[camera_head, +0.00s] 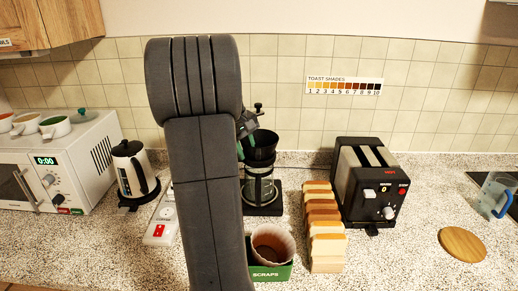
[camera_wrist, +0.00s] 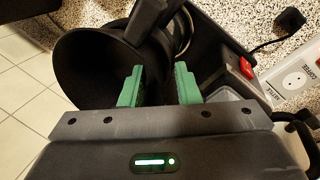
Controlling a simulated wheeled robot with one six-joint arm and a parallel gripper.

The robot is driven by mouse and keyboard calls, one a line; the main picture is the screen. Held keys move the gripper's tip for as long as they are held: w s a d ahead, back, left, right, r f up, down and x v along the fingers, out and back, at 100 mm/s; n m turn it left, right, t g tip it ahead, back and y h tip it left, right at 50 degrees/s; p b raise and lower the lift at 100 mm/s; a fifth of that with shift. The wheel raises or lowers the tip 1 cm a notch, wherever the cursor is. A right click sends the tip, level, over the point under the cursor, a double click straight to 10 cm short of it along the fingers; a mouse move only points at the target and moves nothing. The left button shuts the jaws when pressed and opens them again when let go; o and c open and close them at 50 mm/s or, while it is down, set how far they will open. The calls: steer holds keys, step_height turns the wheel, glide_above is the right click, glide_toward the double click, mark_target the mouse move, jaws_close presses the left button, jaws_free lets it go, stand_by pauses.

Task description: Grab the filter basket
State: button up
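The black filter basket (camera_head: 262,145) sits above the glass carafe (camera_head: 260,186) at the coffee maker, right of my arm in the head view. In the wrist view the basket (camera_wrist: 88,68) is a wide dark cup at upper left. In the head view my gripper (camera_head: 241,150) is partly hidden by my arm, at the basket's left side.
A green scraps bin (camera_head: 270,274) holding a brown-stained paper filter stands in front. Bread slices (camera_head: 325,228) and a toaster (camera_head: 368,185) are to the right. A kettle (camera_head: 132,170), power strip (camera_head: 161,222) and microwave (camera_head: 60,165) are left.

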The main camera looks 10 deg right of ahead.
steer(key=shift+f, duration=0.1)
steer(key=shift+c, duration=0.2)
jaws_close()
